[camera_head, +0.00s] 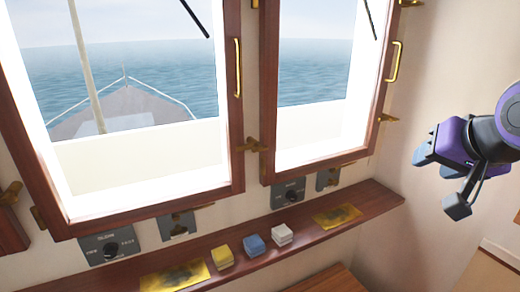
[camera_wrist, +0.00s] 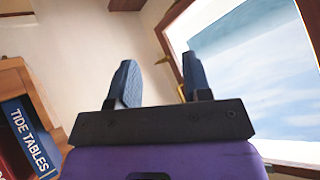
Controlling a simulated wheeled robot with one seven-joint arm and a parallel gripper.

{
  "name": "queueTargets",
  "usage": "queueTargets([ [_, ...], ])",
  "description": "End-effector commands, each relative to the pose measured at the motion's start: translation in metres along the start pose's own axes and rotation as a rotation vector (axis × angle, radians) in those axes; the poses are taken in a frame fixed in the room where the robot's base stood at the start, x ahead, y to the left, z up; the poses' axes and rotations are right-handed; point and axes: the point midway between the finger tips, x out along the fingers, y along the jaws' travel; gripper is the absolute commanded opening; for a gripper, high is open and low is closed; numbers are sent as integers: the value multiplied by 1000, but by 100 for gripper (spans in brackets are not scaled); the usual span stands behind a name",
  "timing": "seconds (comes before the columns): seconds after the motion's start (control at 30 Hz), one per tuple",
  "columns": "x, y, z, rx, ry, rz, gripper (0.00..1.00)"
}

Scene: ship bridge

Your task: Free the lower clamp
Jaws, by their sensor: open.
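Brass clamps sit on the wooden window frames in the head view. A lower clamp (camera_head: 388,119) is at the right edge of the right window, and another (camera_head: 252,146) is between the two windows. I cannot tell which is meant. An upper brass piece (camera_head: 410,3) is at the top right. My gripper (camera_head: 440,182) is open and empty, right of the right window and apart from the clamps. In the wrist view, my gripper's fingers (camera_wrist: 161,82) are spread. Small fittings (camera_wrist: 163,60) show between them near the window frame, too small to make out.
A wooden ledge (camera_head: 320,228) below the windows holds yellow, blue and white blocks and brass plates. Brass handles (camera_head: 394,62) stick out from the window frames. In the wrist view, a wooden shelf (camera_wrist: 12,77) holds a blue "Tide Tables" book (camera_wrist: 28,137). The wall right of the window is bare.

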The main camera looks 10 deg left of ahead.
Motion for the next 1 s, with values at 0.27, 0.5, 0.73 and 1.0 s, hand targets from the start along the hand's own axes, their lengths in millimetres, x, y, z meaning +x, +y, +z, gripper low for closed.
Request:
queueTargets([
  [0.27,67,-76,-3,205,105,-220,45],
  [0.5,109,-138,12,415,139,-439,45],
  [0.73,135,-190,40,635,119,-652,45],
  [1.0,147,-228,71,845,70,-846,45],
])
